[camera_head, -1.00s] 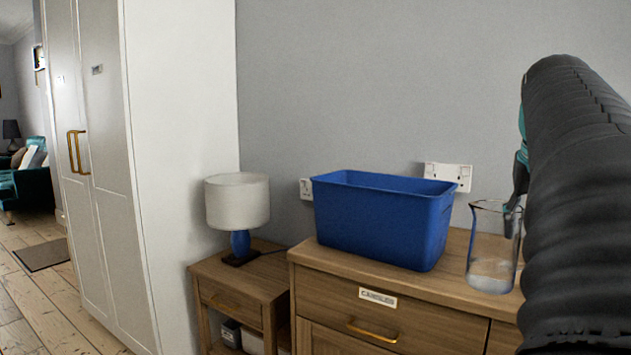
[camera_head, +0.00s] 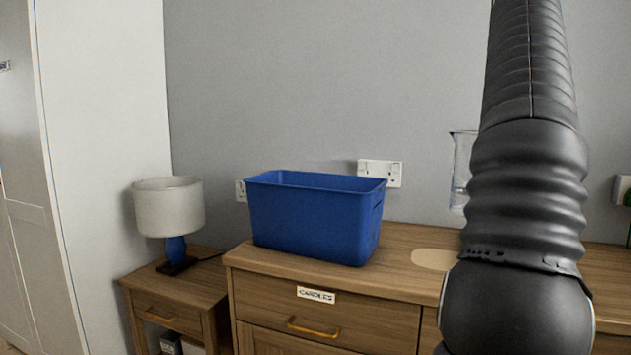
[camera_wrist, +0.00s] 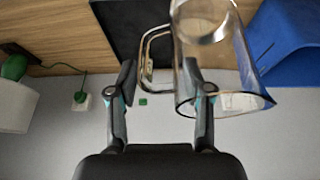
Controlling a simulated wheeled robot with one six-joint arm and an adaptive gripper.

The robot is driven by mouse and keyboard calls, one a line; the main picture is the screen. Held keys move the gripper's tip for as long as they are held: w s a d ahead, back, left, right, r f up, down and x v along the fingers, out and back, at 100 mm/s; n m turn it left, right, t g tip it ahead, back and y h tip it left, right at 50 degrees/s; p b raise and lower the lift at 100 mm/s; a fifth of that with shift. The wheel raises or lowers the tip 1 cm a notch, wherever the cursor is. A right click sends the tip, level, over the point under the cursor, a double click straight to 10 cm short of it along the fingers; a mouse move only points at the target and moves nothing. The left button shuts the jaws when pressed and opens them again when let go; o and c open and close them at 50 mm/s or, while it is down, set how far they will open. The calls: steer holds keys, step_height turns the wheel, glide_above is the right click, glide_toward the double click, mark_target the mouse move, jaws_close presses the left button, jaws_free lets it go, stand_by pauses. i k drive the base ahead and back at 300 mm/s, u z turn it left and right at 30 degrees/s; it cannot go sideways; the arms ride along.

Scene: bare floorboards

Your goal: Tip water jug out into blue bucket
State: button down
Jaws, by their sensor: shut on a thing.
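The blue bucket (camera_head: 310,222) is an open rectangular tub standing on the wooden dresser. It also shows at the right of the wrist view (camera_wrist: 285,45). The clear water jug (camera_head: 461,172) is partly hidden behind my arm in the head view, raised above the dresser top, right of the bucket. In the wrist view the glass jug (camera_wrist: 222,72) has its handle between my fingers, with some water near its base. The jug looks roughly upright. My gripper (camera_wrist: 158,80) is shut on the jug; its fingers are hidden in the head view.
The dresser top (camera_head: 405,238) has a pale oval patch (camera_head: 432,259) right of the bucket. A lamp (camera_head: 168,208) stands on a lower bedside table at left. Wall sockets (camera_head: 380,172) sit behind the bucket. A white wardrobe (camera_head: 95,150) is at far left.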

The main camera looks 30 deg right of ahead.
mark_target(333, 218)
steer(key=i, duration=1)
